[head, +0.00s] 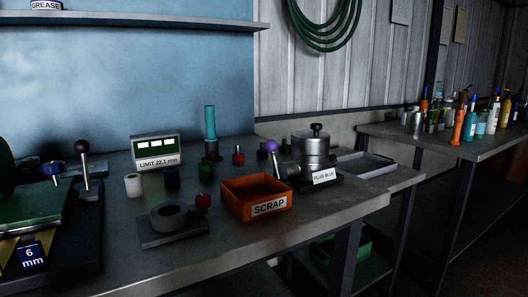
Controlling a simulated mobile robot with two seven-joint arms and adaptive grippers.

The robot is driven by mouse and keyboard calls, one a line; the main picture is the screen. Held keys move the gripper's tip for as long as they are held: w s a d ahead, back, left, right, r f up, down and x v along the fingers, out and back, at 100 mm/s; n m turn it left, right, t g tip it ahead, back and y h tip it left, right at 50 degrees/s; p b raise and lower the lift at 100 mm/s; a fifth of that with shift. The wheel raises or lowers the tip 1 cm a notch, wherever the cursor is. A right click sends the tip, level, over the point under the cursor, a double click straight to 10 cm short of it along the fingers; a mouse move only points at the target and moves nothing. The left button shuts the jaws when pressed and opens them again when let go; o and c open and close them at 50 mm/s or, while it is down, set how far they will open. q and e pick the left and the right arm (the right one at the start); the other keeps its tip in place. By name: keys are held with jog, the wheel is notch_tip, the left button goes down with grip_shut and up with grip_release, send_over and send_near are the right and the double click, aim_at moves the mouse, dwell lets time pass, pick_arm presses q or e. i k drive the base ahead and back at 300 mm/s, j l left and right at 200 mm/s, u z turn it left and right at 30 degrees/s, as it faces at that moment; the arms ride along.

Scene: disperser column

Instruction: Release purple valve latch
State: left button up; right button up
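A purple ball knob (271,145) shows just left of the silver cylindrical vessel (314,152), behind the orange scrap bin. It sits on a short stem that leans slightly, and its lower end is partly hidden by the bin. The vessel has a black knob on top and stands on a dark base with a label reading "PLUG BLUE" (325,177). How the purple knob joins the vessel is too small to tell. Neither of my grippers shows in the head view.
The orange scrap bin (257,197) stands in front of the purple knob. A teal-topped post (210,128), several small cylinders, a grey ring on a plate (169,216) and a green machine with a black-knobbed lever (83,165) occupy the left. A grey tray (366,163) lies right.

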aim_at(271, 146)
jog(key=k+j+u, duration=0.15)
jog(key=k, duration=0.35)
jog(key=k+j+u, duration=0.2)
jog(key=k, duration=0.25)
